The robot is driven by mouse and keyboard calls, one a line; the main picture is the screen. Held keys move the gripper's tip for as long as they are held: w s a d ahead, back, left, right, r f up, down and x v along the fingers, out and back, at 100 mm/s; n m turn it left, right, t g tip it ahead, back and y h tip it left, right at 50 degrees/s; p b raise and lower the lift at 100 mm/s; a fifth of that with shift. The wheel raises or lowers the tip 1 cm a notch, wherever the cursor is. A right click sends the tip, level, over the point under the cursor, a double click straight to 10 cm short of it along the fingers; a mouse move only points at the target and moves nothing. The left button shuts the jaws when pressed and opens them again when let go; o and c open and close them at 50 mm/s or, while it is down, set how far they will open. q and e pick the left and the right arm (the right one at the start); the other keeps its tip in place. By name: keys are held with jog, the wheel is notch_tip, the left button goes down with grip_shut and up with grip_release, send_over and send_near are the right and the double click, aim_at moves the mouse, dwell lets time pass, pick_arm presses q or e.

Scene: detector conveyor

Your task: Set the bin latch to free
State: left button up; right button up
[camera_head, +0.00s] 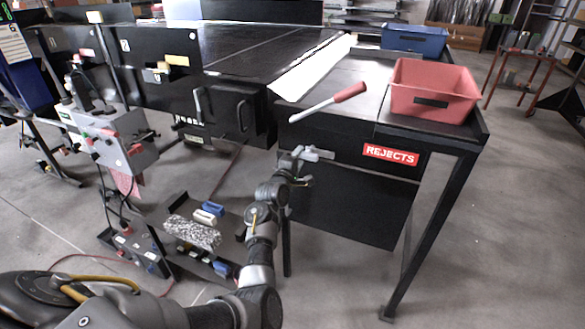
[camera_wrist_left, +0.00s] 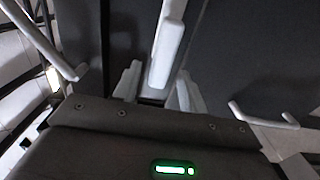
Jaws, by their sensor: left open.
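My left gripper (camera_head: 303,163) is at the dark front panel below the REJECTS table, left of the red REJECTS label. It is open. A pale bar (camera_head: 322,154), which looks like the bin latch handle, sticks out to the right at the gripper tip. In the left wrist view a pale bar (camera_wrist_left: 168,45) stands just ahead of my gripper (camera_wrist_left: 160,92), in line with the gap between its fingers. I cannot tell whether they touch it. No label shows the latch's setting. My right gripper is not in view.
A red bin (camera_head: 433,92) and a blue bin (camera_head: 414,40) stand on the table. A REJECTS label (camera_head: 391,155) marks the panel. A low tray (camera_head: 172,201) with several parts is at lower left.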

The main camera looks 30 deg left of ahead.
pick_arm(q)
jog(key=s, duration=0.6)
jog(key=shift+s+d, duration=0.2)
jog(key=shift+d, duration=0.1)
